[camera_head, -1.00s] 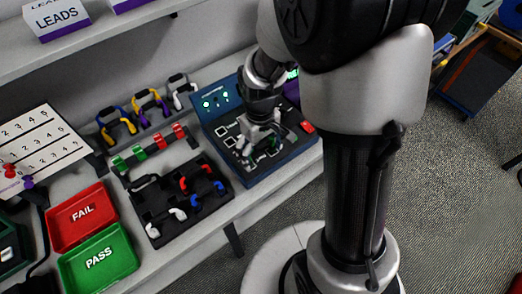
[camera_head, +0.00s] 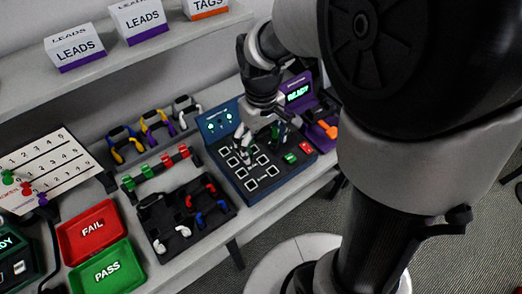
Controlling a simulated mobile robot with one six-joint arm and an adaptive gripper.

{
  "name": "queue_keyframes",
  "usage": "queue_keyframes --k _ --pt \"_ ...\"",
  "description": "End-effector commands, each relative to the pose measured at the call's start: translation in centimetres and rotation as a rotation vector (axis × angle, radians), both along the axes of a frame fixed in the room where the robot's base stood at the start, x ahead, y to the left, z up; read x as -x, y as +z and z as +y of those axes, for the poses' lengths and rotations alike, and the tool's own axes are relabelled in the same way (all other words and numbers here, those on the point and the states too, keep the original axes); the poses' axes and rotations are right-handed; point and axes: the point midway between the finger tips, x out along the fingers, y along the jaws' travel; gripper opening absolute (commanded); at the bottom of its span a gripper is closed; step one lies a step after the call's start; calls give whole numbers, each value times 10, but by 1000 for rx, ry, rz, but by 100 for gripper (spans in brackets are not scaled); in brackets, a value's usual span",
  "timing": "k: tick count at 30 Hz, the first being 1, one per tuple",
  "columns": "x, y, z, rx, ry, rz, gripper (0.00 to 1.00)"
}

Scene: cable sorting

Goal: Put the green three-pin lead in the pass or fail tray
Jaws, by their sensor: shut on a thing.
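My gripper (camera_head: 256,130) is over the blue tester (camera_head: 221,152), whose dark top has several white-outlined squares. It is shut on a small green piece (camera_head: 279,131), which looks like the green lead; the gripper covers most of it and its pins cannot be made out. I cannot tell whether the piece touches the tester. The red FAIL tray (camera_head: 68,242) and the green PASS tray (camera_head: 132,262) lie at the lower left, one in front of the other. Both look empty.
A black tray (camera_head: 160,225) of red, blue, white and black leads lies between the tester and the trays. Behind it are a red-and-green clip rack (camera_head: 158,170) and looped leads (camera_head: 155,125). A purple READY device (camera_head: 298,92) stands right of the tester. A shelf holds LEADS boxes (camera_head: 142,20).

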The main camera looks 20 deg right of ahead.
Motion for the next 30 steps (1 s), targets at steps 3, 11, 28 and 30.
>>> queue_keyframes --k 3,11,28,30 --pt "-1 31 0 0 0 -4 51" --pt "0 61 0 0 0 0 51" --pt "0 93 0 0 0 0 51" --pt "0 92 0 0 0 0 51"
